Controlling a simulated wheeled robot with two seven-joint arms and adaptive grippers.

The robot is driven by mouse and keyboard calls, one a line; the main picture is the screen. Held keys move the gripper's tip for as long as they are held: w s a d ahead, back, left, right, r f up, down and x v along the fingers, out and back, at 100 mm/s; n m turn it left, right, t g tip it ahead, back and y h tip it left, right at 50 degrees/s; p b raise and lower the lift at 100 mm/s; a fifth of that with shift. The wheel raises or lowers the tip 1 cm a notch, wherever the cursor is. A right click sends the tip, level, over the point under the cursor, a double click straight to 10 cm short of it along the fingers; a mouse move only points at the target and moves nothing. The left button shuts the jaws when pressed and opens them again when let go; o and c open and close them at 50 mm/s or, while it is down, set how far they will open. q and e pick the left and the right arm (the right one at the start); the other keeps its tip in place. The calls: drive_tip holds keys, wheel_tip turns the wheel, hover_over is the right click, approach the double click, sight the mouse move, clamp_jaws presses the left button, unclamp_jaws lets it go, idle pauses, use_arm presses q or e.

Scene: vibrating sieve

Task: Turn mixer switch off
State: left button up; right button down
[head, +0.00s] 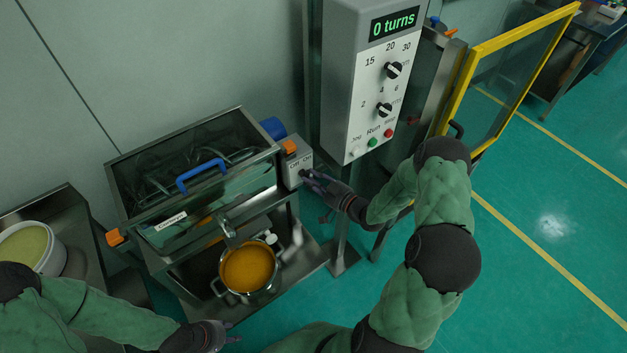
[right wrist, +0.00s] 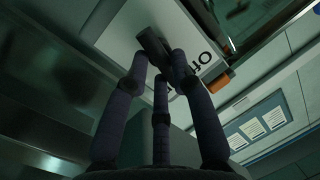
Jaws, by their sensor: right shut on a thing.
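The mixer switch is a small black knob on a grey box (head: 297,163) marked "Off" and "On", fixed at the right end of the mixer (head: 200,180). My right gripper (head: 308,177) is at the front of this box, its fingers shut on the knob. In the right wrist view the dark knob (right wrist: 152,43) sits between the fingertips, with the "Off" label beside it. The fingers partly hide the knob, so its exact setting is hard to tell. My left gripper (head: 232,336) is low at the bottom of the head view, away from the mixer; its finger opening is unclear.
A pot of orange liquid (head: 248,268) stands below the mixer. A white bucket (head: 45,252) stands at the left. A control panel (head: 380,110) reading "0 turns" rises behind my right arm, and a yellow-framed door (head: 475,60) stands open at the right.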

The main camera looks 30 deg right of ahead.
drive_tip(key=n+b, duration=0.1)
drive_tip(key=n, duration=0.1)
drive_tip(key=n+h+b, duration=0.1)
drive_tip(key=n, duration=0.1)
drive_tip(key=n+h+b, duration=0.1)
drive_tip(key=n, duration=0.2)
drive_tip(key=shift+a+r+g+b, duration=0.25)
drive_tip(key=shift+a+g+b, duration=0.1)
drive_tip(key=shift+g+b, duration=0.05)
drive_tip(key=shift+n, duration=0.3)
drive_tip(key=c, duration=1.1)
unclamp_jaws()
drive_tip(key=shift+o, duration=0.2)
drive_tip(key=v, duration=1.2)
